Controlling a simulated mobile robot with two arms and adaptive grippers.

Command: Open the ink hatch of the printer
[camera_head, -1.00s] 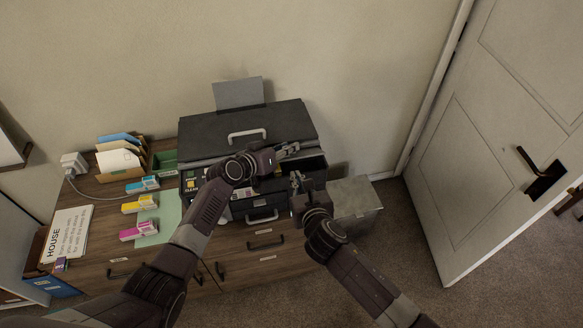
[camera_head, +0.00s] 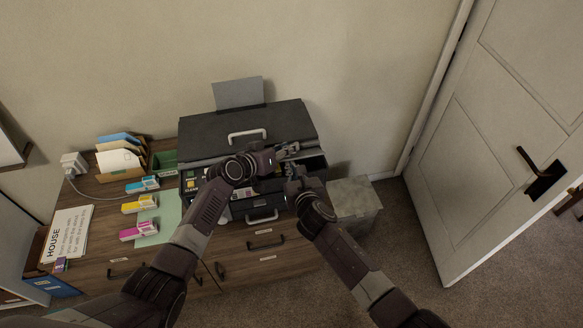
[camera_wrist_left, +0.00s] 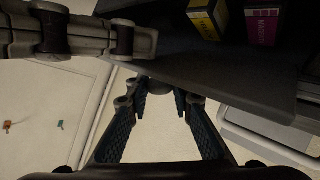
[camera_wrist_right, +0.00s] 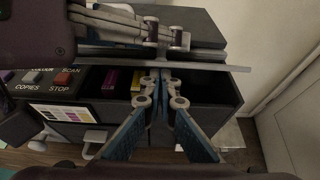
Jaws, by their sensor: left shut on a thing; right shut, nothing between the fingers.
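The black printer (camera_head: 220,125) stands on the wooden desk. Its ink hatch is raised part way; the hatch edge shows as a thin grey strip in the right wrist view (camera_wrist_right: 215,67). Under it is a dark bay with a magenta cartridge (camera_wrist_right: 110,80) and a yellow cartridge (camera_wrist_right: 138,80). My left gripper (camera_head: 292,148) is shut on the hatch at its edge; the exact contact is partly hidden. My right gripper (camera_head: 292,172) is shut and empty, at the front of the bay just below the raised hatch; its fingers also show in the right wrist view (camera_wrist_right: 162,78).
Cyan (camera_head: 142,185), yellow (camera_head: 140,204) and magenta (camera_head: 140,231) boxes lie left of the printer. A paper organizer (camera_head: 120,160) stands behind them. A grey box (camera_head: 354,198) is right of the desk. A door (camera_head: 510,120) stands farther right.

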